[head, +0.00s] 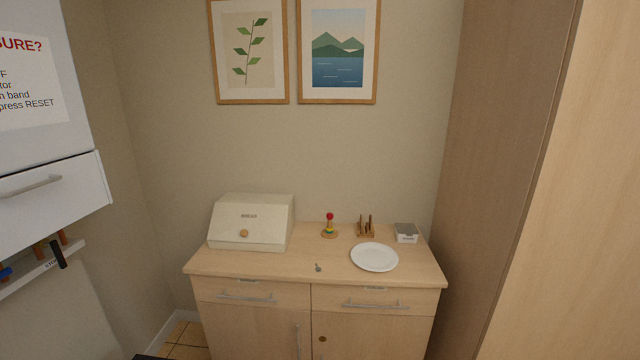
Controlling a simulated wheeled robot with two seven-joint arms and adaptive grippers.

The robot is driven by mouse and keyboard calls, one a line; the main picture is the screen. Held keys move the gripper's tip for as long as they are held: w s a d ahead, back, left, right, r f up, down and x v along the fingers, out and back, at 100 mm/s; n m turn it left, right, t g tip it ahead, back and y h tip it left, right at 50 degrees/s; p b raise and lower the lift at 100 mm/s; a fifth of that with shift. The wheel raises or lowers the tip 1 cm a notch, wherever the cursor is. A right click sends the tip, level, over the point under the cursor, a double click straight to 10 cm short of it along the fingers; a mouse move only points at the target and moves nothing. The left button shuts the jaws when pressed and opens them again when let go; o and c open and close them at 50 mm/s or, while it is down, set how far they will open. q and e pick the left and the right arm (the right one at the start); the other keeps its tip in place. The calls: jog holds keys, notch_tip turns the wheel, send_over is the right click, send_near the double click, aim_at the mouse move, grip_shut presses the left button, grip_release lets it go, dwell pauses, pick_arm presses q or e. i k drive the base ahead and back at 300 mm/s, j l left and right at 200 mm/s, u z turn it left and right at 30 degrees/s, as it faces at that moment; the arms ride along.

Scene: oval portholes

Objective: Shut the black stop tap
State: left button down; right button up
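The black stop tap (58,254) is at the left edge of the head view, below the white boiler. Its black lever points down and slightly right, in front of a white strip (30,271) with a small label too small to read in full. Copper-coloured pipe ends (62,238) show just above the strip. A blue tap handle (5,272) is partly cut off at the left edge. Neither of my grippers is in view.
The white boiler (50,195) with a handled drop-front juts out at left. A wooden cabinet (260,290) stands ahead, with a bread bin (250,222), stacking toy (330,226), toast rack (366,228), plate (374,257) and small box (405,233). A tall wooden panel (510,180) closes the right.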

aim_at(54, 245)
jog(key=i+j+u, duration=0.15)
jog(key=u, duration=0.3)
jog(key=i+u, duration=0.25)
jog(key=u, duration=0.25)
jog(key=i+u, duration=0.2)
jog(key=u, duration=0.25)
jog(key=i+l+u, duration=0.15)
jog(key=u, duration=0.3)
jog(key=i, duration=0.05)
